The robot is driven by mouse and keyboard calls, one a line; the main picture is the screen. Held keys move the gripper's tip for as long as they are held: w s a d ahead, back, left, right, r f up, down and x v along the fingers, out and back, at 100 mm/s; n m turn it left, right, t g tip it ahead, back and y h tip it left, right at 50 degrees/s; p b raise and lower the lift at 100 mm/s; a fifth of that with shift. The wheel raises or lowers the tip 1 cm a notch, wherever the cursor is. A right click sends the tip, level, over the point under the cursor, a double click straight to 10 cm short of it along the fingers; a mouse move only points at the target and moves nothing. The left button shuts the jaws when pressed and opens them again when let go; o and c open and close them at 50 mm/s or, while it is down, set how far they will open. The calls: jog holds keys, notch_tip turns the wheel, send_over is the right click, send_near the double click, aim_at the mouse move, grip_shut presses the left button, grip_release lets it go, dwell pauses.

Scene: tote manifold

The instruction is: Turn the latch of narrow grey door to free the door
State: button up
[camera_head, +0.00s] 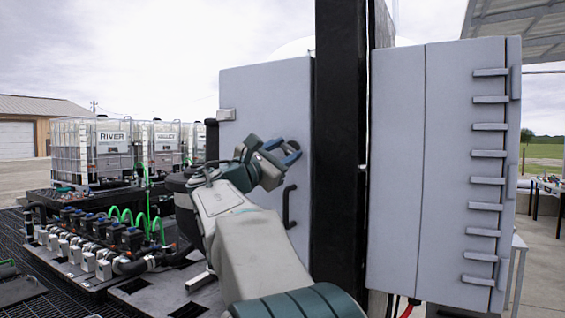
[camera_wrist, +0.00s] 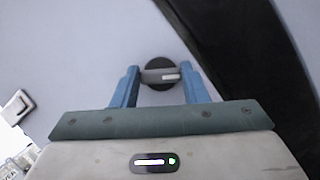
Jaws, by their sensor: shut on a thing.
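The narrow grey door (camera_head: 262,95) stands upright left of the black post and looks closed. Its latch (camera_wrist: 160,75) is a round dark disc with a grey bar, lying about level in the wrist view. My gripper (camera_wrist: 160,78) has its two blue fingers on either side of the bar and is shut on it. In the head view my gripper (camera_head: 284,153) is against the door, and the latch is hidden behind it. A black handle (camera_head: 289,206) is on the door below my gripper.
A black post (camera_head: 338,150) stands close right of the door. A wider grey cabinet (camera_head: 430,170) with several hinges is beyond it. A light hinge or block (camera_head: 226,114) sits at the door's left edge. Pipes and valves (camera_head: 95,235) lie at lower left.

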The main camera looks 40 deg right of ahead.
jog(key=m+g, duration=0.1)
jog(key=m, duration=0.2)
jog(key=m+g+y, duration=0.1)
jog(key=m, duration=0.3)
jog(key=shift+w+g+b, duration=0.1)
jog(key=shift+g+b, duration=0.3)
jog(key=m+y, duration=0.1)
jog(key=m, duration=0.2)
jog(key=m+g+y, duration=0.1)
jog(key=m, duration=0.1)
jog(key=shift+r+m+p, duration=0.1)
jog(key=shift+m+p, duration=0.3)
jog(key=o, duration=1)
jog(key=shift+a, duration=0.1)
jog(key=a+b, duration=0.1)
jog(key=a, duration=1.2)
jog(key=shift+a+r+b, duration=0.1)
jog(key=shift+a+b, duration=0.25)
jog(key=shift+b, duration=0.05)
jog(key=shift+y, duration=0.3)
